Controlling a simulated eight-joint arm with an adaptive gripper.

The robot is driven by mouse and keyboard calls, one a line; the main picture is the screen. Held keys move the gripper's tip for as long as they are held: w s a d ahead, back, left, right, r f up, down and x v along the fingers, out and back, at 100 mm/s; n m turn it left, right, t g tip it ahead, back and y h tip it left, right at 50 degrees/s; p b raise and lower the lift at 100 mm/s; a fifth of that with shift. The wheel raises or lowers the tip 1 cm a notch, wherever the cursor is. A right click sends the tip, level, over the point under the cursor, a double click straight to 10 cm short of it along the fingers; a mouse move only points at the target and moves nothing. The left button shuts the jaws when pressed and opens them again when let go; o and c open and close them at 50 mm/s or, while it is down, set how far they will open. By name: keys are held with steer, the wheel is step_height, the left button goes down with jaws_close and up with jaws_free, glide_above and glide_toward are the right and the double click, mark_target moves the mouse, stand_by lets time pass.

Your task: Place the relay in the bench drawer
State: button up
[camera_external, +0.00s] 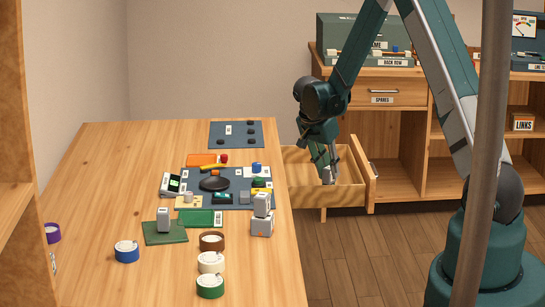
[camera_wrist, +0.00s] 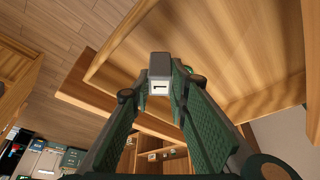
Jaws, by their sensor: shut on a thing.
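The relay is a small grey block with a white, marked face (camera_wrist: 160,87), held between my fingertips in the wrist view. My gripper (camera_wrist: 160,98) is shut on it. In the external view my gripper (camera_external: 324,168) points down inside the outline of the open bench drawer (camera_external: 330,194), with the pale relay (camera_external: 327,176) at its tips. I cannot tell whether the relay touches the drawer bottom.
The workbench (camera_external: 100,200) stands left of the drawer. It carries a similar grey block (camera_external: 163,220) on a green mat (camera_external: 165,237), another (camera_external: 262,205) on a pale cube, and several tape rolls. A cabinet with a closed SPARES drawer (camera_external: 383,92) stands behind.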

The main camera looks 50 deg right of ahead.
mark_target(329, 179)
steer(key=shift+f+b, duration=0.4)
steer(key=shift+f, duration=1.5)
steer(key=shift+f, duration=0.2)
steer(key=o, duration=0.9)
steer(key=shift+r, duration=0.1)
steer(key=shift+r, duration=0.1)
steer(key=p+v, duration=0.2)
steer(key=v, duration=1)
steer(key=shift+a, duration=0.1)
